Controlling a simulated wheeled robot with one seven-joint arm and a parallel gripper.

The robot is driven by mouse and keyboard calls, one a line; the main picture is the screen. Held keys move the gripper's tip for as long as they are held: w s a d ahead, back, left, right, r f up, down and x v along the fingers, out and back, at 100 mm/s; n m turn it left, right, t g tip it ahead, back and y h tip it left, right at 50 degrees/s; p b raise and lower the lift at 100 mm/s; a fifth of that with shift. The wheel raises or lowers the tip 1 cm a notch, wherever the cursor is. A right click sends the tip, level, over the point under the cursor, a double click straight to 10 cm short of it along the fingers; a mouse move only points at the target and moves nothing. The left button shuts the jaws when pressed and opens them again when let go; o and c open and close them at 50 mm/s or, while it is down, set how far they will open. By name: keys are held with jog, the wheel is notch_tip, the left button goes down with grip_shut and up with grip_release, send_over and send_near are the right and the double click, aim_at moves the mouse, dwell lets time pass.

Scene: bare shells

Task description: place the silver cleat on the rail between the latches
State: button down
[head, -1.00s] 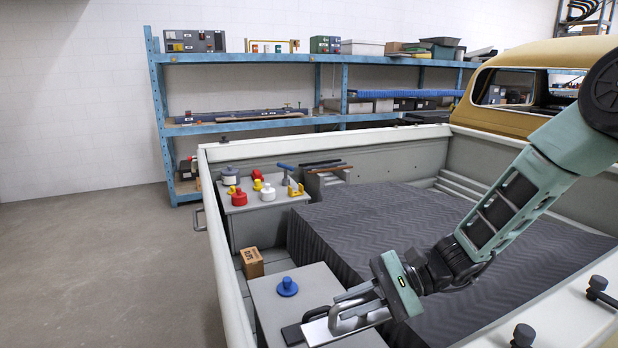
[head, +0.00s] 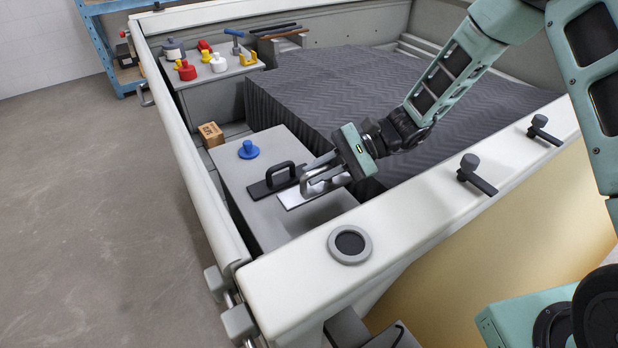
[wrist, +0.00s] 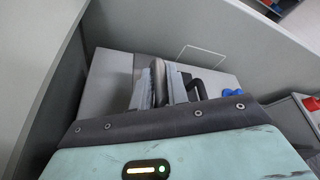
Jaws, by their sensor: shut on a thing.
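The silver cleat (head: 296,199), a flat plate with a loop handle, is at the right side of a grey box top. My gripper (head: 312,176) is shut on its handle; I cannot tell whether the plate touches the box. In the wrist view the gripper fingers (wrist: 158,88) close around the handle and the plate is mostly hidden. The pale rail (head: 400,228) runs along the near side of the truck bed. Two dark latches sit on it, one nearer (head: 477,176) and one farther right (head: 543,130), with bare rail between them.
A black cleat (head: 272,184) lies just left of the silver one. A blue knob (head: 248,149) stands farther back on the box (head: 235,178). A round dark-centred fitting (head: 350,244) sits on the rail's left part. A quilted grey cover (head: 360,95) fills the bed.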

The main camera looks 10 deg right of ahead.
aim_at(325, 187)
jog(key=shift+f+p, duration=0.7)
jog(key=shift+f, duration=2.1)
jog(key=shift+f, duration=0.1)
jog(key=shift+f, duration=0.1)
jog(key=c, duration=1.4)
grip_release()
jog(key=shift+o, duration=0.2)
